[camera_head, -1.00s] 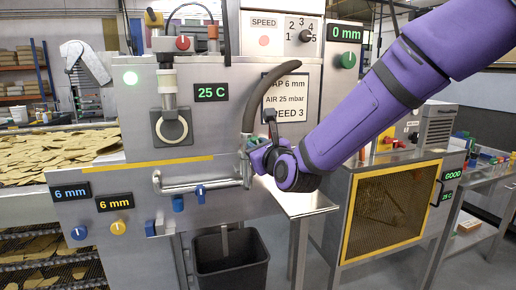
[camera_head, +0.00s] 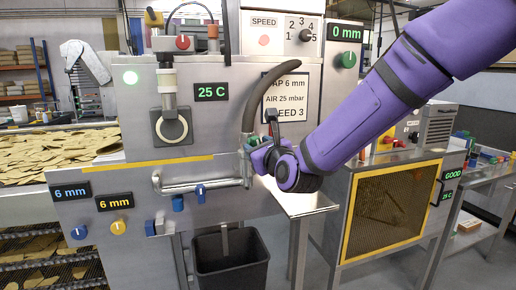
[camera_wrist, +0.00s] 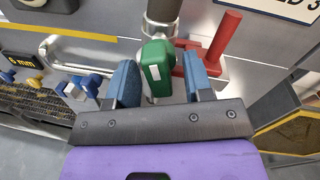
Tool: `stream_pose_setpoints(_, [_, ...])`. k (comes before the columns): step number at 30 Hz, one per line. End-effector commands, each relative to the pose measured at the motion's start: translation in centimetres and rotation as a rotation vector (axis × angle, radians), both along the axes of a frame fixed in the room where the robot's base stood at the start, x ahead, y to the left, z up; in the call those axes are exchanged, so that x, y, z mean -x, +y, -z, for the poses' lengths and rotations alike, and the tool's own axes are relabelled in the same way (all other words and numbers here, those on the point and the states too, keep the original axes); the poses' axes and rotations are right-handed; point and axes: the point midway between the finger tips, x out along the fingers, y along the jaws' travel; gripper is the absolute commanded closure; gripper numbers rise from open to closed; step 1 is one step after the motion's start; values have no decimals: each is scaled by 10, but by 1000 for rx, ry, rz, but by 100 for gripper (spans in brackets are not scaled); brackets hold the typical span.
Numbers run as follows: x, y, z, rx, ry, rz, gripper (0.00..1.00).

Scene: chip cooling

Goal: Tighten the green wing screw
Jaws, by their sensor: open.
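The green wing screw (camera_wrist: 157,68) stands at the lower end of a grey pipe (camera_wrist: 163,12) in the wrist view. It has a white mark on its face. My gripper (camera_wrist: 160,84) is open, with one blue finger on each side of the green screw. A gap shows between the screw and each finger, so I see no clear contact. In the head view my gripper (camera_head: 256,150) is at the foot of the curved dark hose (camera_head: 250,100), and my wrist hides most of the screw there.
A red T-shaped handle (camera_wrist: 222,38) stands close to the right finger. A bent metal pipe (camera_head: 195,186) runs to the left, with blue knobs (camera_head: 201,193) below it. A dark bin (camera_head: 230,262) stands below. A yellow-framed mesh cabinet (camera_head: 390,213) is at right.

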Motion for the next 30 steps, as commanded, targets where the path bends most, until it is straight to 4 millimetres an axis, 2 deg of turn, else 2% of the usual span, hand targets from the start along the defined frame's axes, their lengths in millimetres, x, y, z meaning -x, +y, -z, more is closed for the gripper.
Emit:
stream_pose_setpoints(5, [21, -10, -1, 2, -3, 2, 53])
stream_pose_setpoints(12, [60, -27, -1, 3, -1, 1, 53])
stream_pose_setpoints(18, [83, -37, 0, 2, -2, 0, 53])
stream_pose_setpoints(24, [94, -42, 0, 1, 0, 0, 53])
stream_pose_setpoints(30, [95, -43, 0, 0, 0, 0, 53])
